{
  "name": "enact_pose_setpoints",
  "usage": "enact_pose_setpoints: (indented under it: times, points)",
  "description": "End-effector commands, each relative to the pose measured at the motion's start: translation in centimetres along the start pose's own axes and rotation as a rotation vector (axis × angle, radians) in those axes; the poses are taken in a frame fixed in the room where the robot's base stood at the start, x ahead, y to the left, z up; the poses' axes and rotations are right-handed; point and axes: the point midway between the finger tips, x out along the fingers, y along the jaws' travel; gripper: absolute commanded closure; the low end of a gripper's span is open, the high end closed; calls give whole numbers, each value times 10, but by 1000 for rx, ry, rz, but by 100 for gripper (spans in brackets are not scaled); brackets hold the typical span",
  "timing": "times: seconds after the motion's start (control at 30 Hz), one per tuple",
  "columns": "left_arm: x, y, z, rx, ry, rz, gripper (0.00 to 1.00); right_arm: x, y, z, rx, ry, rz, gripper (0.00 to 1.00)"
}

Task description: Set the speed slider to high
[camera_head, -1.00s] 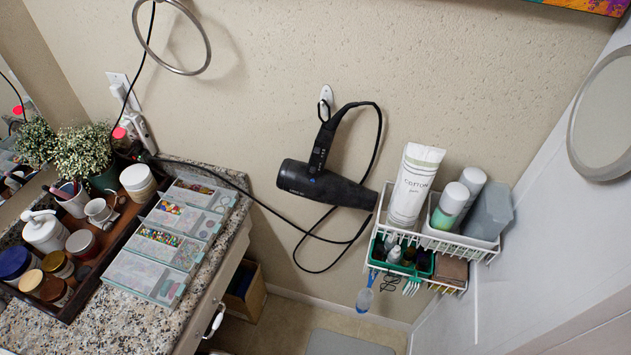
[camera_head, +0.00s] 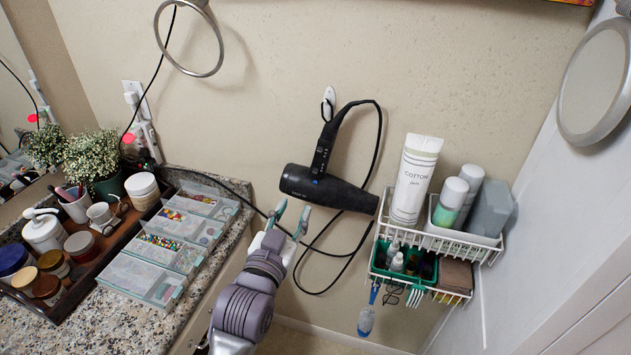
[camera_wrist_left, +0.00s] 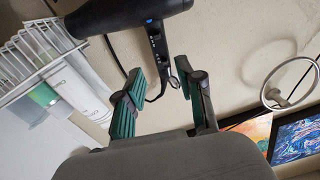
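A black hair dryer (camera_head: 329,188) hangs by its handle (camera_head: 323,150) from a white wall hook (camera_head: 328,98), its nozzle pointing right. Small controls and a blue mark show on the handle, but the slider's setting is too small to tell. My left gripper (camera_head: 292,212) is open and empty, just below the dryer's rear end and apart from it. In the left wrist view the open fingers (camera_wrist_left: 158,92) have the dryer (camera_wrist_left: 125,14) and its handle (camera_wrist_left: 158,45) beyond them. My right gripper is not in view.
A wire rack (camera_head: 485,248) with bottles is on the wall to the right. The granite counter (camera_head: 130,325) at left holds a tray and clear boxes (camera_head: 138,279). The dryer's cord (camera_head: 245,192) loops across the wall. A metal ring (camera_head: 222,55) hangs upper left.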

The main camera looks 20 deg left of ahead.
Motion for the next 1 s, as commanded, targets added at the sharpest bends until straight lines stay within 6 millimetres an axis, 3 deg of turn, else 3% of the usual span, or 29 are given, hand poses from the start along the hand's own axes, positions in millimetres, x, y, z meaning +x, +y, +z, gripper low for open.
enact_pose_setpoints:
  times: [0.4, 0.6, 1.0]
  points:
    - [82, 1, -1, -1, -1, 3, 62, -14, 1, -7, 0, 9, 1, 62]
    - [112, 1, -2, -2, 3, 2, 62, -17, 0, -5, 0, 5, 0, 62]
    - [127, 1, -3, -2, 9, 1, 62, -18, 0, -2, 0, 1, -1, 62]
